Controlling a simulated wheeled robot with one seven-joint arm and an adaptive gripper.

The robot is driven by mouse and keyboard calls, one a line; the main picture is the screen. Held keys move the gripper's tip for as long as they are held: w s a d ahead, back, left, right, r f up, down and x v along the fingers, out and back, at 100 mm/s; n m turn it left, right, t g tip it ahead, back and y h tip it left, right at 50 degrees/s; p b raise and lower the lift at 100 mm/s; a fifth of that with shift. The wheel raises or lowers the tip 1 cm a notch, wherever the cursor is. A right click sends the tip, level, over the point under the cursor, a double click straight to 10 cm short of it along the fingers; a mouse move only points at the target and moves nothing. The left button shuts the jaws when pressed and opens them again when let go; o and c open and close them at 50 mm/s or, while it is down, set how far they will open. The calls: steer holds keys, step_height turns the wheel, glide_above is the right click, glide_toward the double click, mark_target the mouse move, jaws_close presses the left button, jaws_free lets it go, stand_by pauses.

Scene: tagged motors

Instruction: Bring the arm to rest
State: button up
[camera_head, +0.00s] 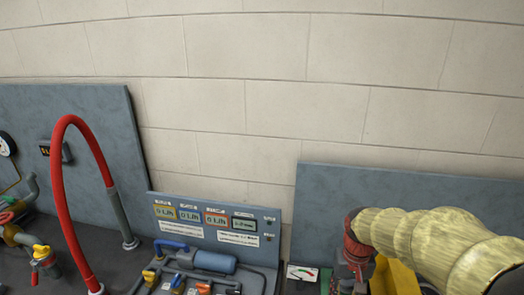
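My gripper is not in view in the head camera, so I cannot see its fingers or whether it holds anything. No part that I can surely call my arm shows. A thick pale yellow ribbed, segmented shape (440,240) comes in from the lower right corner. It narrows toward a dark red piece (356,240) at its left end. I cannot tell whether it is a duct or something else.
A blue-grey panel with small displays (215,218) stands at the bottom middle, with a blue cylinder (213,262) and valves before it. A red hose (60,180) arches at the left before a grey panel (100,120). The block wall (260,60) behind is bare.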

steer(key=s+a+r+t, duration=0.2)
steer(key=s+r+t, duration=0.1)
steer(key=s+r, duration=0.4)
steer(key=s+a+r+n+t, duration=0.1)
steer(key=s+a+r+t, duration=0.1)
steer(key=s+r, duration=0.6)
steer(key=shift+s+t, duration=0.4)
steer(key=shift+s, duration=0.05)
